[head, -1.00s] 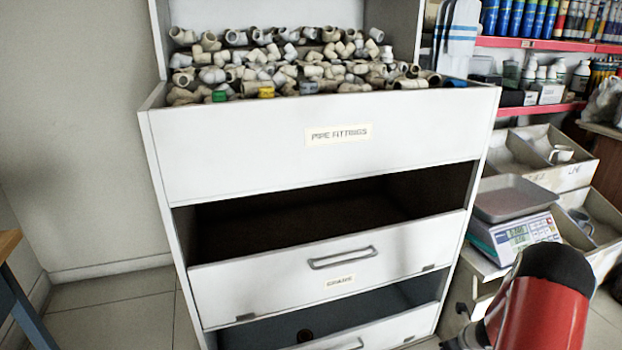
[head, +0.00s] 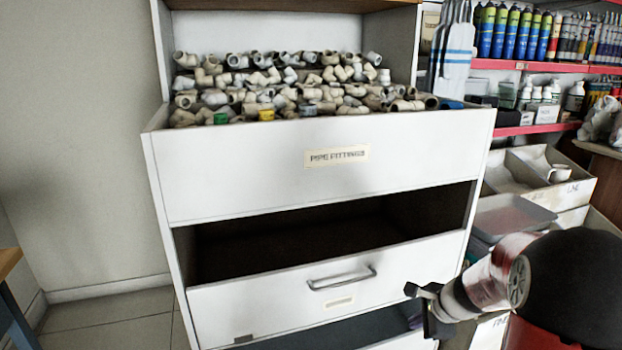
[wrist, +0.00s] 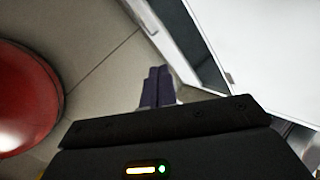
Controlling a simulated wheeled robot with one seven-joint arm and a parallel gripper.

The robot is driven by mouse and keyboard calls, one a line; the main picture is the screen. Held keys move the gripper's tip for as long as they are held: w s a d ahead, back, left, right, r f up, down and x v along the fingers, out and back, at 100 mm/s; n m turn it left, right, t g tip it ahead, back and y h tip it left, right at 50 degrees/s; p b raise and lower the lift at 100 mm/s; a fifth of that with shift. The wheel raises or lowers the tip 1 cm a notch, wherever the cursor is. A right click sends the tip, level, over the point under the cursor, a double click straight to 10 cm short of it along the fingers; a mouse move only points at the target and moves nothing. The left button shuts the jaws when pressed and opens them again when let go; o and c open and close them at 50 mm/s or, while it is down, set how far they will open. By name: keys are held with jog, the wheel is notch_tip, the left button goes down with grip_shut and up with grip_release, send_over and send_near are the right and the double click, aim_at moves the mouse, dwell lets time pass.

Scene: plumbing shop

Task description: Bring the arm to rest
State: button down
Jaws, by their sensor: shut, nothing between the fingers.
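My gripper (head: 418,300) is in the lower right of the head view, in front of the right side of the cabinet's lower drawers. In the wrist view its two dark fingers (wrist: 157,88) are together and hold nothing. My arm comes in from the lower right corner and is bent, with its red and black parts close to the camera. I cannot tell whether the gripper touches the drawer front.
A white cabinet (head: 240,180) holds many pipe fittings on top. Its middle drawer (head: 270,300) with a metal handle stands out, and a lower drawer is partly visible. A weighing scale (head: 512,215) and bins (head: 575,190) stand at right. Floor shows at left.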

jog(key=s+a+r+n, duration=0.9)
jog(key=s+r+n, duration=0.1)
jog(key=s+r, duration=0.15)
jog(key=s+r+n+h, duration=0.3)
jog(key=s+n, duration=0.6)
jog(key=s, duration=0.4)
jog(key=shift+s+r, duration=0.25)
jog(key=shift+s, duration=0.1)
